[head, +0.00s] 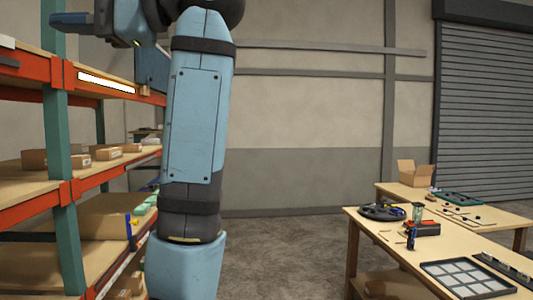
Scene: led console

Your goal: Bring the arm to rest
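One of my arms, blue and black, rises from the bottom left of centre and bends left at the top of the head view. I take it to be my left arm. Its gripper (70,22) points left at the top left, in front of the upper part of the shelf rack. The fingers are seen edge-on and partly overlap, so I cannot tell whether they are open or shut. I see nothing held in them. My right gripper is not in view.
A shelf rack (64,190) with orange beams, boxes and a lit white strip (105,82) stands at left, close to the arm. A workbench (380,232) with a tray (467,278) and tools stands at right. The floor (285,255) between is clear.

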